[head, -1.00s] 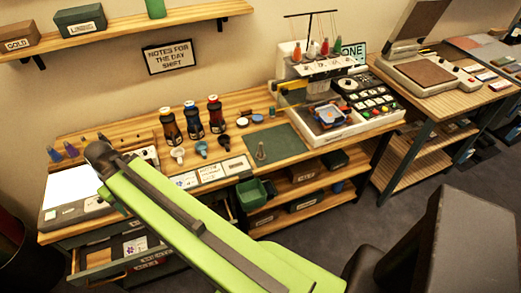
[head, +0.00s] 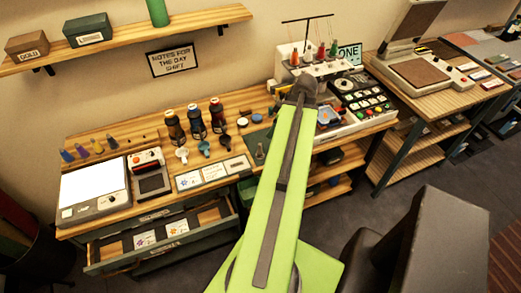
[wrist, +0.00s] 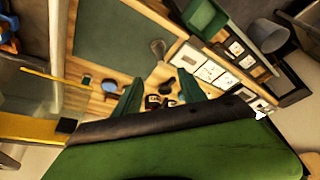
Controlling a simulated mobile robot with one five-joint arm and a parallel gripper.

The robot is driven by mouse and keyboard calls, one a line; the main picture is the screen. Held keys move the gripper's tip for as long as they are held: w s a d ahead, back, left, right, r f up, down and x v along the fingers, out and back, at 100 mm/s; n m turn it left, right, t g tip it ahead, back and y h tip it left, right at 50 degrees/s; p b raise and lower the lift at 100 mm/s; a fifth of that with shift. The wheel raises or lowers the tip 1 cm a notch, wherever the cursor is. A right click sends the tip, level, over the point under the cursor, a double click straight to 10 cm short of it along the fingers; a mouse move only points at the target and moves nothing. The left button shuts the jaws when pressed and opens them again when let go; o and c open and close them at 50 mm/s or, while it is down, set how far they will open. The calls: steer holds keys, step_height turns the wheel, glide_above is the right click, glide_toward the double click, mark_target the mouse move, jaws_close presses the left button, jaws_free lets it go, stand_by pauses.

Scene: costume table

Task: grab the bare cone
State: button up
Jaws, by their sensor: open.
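A small grey bare cone (head: 260,152) stands upright on the dark green mat (head: 251,138), just left of my arm in the head view. In the wrist view the cone (wrist: 158,47) is at the edge of the mat (wrist: 112,33), beyond my fingertips. My gripper (wrist: 158,92) is open, with its two dark green fingers apart and nothing held between them. In the head view my arm reaches toward the embroidery machine, and its far end hides the fingers.
The embroidery machine (head: 345,68) with coloured thread cones stands right of the mat. An open drawer (head: 150,262) sticks out below the table front.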

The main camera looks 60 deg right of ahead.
mark_target(259, 147)
steer(key=b+x, duration=1.1)
steer(key=x, duration=0.1)
steer(key=shift+s+f, duration=0.1)
steer(key=shift+f, duration=0.2)
steer(key=shift+r, duration=0.1)
steer(key=b+x, duration=0.5)
steer(key=shift+w, duration=0.25)
jaws_close()
